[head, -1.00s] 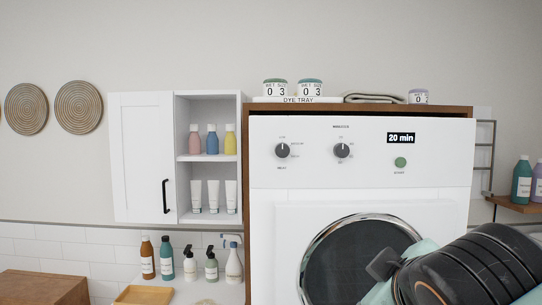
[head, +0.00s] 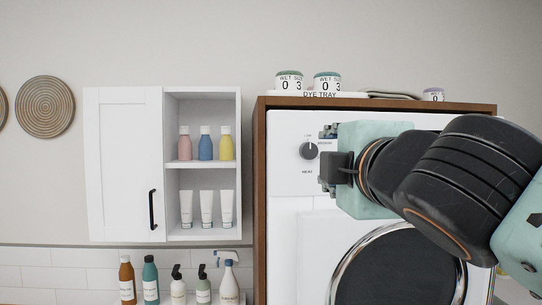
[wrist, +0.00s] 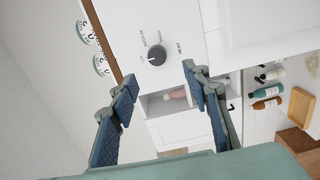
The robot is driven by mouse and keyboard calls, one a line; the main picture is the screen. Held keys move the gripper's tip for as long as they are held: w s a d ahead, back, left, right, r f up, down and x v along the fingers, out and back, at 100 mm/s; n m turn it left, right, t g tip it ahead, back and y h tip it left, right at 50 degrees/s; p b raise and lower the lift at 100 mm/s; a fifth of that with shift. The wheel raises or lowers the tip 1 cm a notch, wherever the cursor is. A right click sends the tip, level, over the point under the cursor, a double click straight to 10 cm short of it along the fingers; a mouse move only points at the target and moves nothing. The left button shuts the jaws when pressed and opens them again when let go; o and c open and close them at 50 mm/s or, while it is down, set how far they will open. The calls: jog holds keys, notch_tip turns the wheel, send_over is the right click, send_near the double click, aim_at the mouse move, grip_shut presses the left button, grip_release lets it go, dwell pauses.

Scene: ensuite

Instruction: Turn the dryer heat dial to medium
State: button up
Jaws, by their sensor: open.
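The heat dial (head: 309,151) is a dark round knob on the upper left of the white dryer front (head: 290,182), with "HEAT" printed below it. Its pale pointer mark appears to point up, toward the top label; a label like "medium" sits to its upper right. In the wrist view the dial (wrist: 157,56) shows between and beyond the fingertips, with its mark toward picture left. My gripper (head: 325,157) is open and empty, just right of the dial in the head view, with no contact visible. My gripper and arm hide the second dial, display and green button.
The dryer sits in a wooden surround (head: 259,200). A dye tray (head: 322,95) with labelled jars stands on top. A white wall cabinet (head: 124,165) with open shelves of bottles is to the left. Several bottles stand below it. The space before the dial's left side is clear.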

aim_at(310, 151)
jog(key=w, duration=1)
jog(key=shift+w+a+r, duration=0.1)
jog(key=shift+w+r, duration=0.15)
jog(key=shift+w, duration=0.15)
jog(key=c, duration=1.2)
jog(key=shift+o, duration=0.2)
jog(key=m+b, duration=0.3)
jog(key=m, duration=0.3)
jog(key=shift+f, duration=0.2)
jog(key=m+b, duration=0.3)
jog(key=m, duration=0.2)
jog(key=shift+r+b, duration=0.1)
jog(key=shift+b, duration=0.25)
jog(key=shift+r+m, duration=0.1)
jog(key=shift+m, duration=0.3)
